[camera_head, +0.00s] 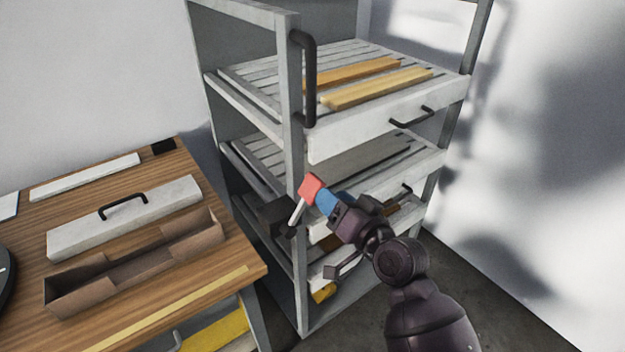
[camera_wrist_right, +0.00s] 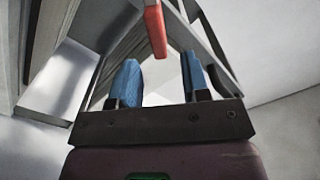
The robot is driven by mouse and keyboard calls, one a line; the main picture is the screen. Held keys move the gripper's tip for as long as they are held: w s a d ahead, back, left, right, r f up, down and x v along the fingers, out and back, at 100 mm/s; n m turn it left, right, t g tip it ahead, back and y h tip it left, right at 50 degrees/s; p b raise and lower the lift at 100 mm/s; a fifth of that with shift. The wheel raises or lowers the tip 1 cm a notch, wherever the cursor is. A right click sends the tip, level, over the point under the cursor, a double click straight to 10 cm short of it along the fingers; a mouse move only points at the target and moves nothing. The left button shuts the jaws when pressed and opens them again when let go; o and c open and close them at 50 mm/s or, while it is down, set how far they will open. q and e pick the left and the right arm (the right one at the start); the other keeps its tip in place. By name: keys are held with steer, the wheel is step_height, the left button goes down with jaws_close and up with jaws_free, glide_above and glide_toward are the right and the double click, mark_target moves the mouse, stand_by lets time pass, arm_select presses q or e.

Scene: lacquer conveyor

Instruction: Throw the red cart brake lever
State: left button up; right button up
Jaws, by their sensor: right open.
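The brake lever has a red handle (camera_head: 312,188) on a pale metal arm that meets a dark bracket (camera_head: 278,214) on the front post of the grey cart (camera_head: 294,150). My right gripper (camera_head: 325,200) is close to the red handle in the head view. In the right wrist view the gripper's blue fingers (camera_wrist_right: 163,82) are spread apart and empty between them. My left gripper is not in view.
The cart has slatted shelves with wooden strips (camera_head: 375,88) and a dark vertical handle (camera_head: 308,80) on its post. A wooden table (camera_head: 180,160) stands at left with a brown open tray (camera_head: 135,265) and a white handled lid (camera_head: 125,217). A pale wall is at right.

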mark_target(308, 176)
steer(key=x, duration=0.7)
steer(key=shift+w, duration=0.1)
jaws_close()
